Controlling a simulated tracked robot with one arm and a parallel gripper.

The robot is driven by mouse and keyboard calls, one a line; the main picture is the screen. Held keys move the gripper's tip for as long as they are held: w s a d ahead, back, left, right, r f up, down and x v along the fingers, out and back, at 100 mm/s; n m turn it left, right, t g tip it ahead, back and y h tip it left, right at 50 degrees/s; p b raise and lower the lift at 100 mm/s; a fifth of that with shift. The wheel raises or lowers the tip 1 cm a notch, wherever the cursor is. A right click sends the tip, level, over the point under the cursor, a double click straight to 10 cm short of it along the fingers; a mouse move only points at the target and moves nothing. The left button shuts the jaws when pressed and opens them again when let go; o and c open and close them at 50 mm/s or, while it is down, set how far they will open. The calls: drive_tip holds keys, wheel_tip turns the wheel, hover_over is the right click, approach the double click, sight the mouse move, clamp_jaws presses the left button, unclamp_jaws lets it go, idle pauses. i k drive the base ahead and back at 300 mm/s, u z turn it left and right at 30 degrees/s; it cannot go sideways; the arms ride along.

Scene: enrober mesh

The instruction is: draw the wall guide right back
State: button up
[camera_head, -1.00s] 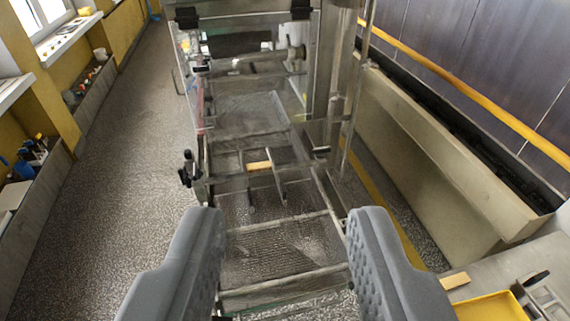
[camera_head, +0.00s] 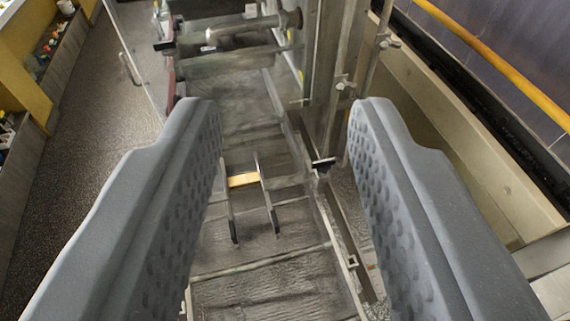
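My gripper (camera_head: 286,112) is open and empty, its two grey padded fingers wide apart above the mesh belt (camera_head: 265,287). Ahead and below, between the fingers, two slim metal guide rails with dark ends stand on the belt. The right rail (camera_head: 265,190), on the side of the dark wall, appears to be the wall guide. A black knob (camera_head: 323,165) sits at the belt's right edge, just left of my right finger. Neither finger touches the rails.
The machine's frame post (camera_head: 329,75) rises at the right, and a roller (camera_head: 235,28) crosses the belt farther back. A beige trough (camera_head: 480,150) and yellow rail (camera_head: 490,55) run along the right wall. Speckled floor (camera_head: 88,160) is clear at left.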

sight(294, 180)
drive_tip(key=k, duration=1.25)
drive_tip(key=z, duration=0.55)
drive_tip(key=i, duration=1.7)
drive_tip(key=u, duration=0.55)
